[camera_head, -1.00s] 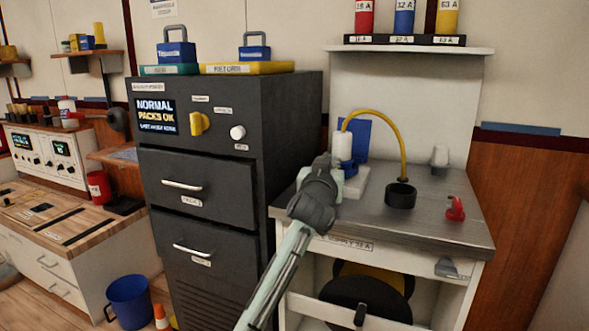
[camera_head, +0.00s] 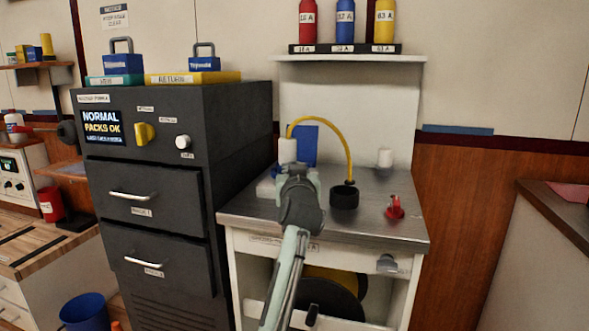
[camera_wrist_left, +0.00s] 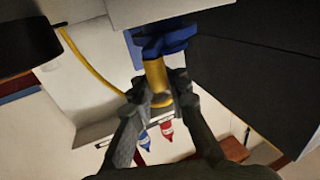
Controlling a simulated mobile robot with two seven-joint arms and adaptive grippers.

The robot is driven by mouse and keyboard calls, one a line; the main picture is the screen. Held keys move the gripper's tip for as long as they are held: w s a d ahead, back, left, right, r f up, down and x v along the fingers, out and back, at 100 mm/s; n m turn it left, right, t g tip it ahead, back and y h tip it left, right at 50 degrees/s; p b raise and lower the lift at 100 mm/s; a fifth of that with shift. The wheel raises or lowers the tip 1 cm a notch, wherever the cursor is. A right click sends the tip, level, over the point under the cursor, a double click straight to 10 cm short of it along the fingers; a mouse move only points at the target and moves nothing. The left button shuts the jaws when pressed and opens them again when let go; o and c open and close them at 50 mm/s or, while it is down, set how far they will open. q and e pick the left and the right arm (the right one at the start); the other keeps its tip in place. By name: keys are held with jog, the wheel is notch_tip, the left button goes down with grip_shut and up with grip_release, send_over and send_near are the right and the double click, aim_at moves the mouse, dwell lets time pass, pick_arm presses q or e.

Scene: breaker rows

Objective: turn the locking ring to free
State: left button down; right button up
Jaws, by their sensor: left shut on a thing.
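My left gripper (camera_head: 295,172) is at the back left of the metal bench top, in front of a white base (camera_head: 266,187). In the left wrist view my left gripper (camera_wrist_left: 157,85) is shut around a yellow cylindrical part (camera_wrist_left: 155,72). A blue lobed part (camera_wrist_left: 165,40) sits against the end of this yellow part, by a white block. I cannot tell which of these is the locking ring. A white cylinder (camera_head: 288,150) with a yellow hose (camera_head: 348,150) shows just behind the gripper in the head view. My right gripper is not in view.
The bench top (camera_head: 375,232) also holds a black cup-like socket (camera_head: 344,196), a red lever (camera_head: 395,208) and a white knob (camera_head: 385,157). A dark cabinet (camera_head: 235,140) stands close on the left. A shelf (camera_head: 350,58) with several coloured bottles is above.

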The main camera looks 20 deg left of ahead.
pick_arm(q)
jog(key=shift+d+f, duration=0.25)
jog(key=shift+d, duration=0.05)
jog(key=c, duration=1.5)
grip_release()
jog(key=shift+r, duration=0.15)
jog(key=shift+o, duration=0.2)
jog(key=shift+a+r, duration=0.1)
jog(key=shift+r, duration=0.35)
notch_tip(320, 180, up, 9)
jog(key=shift+r, duration=0.1)
jog(key=shift+s, duration=0.1)
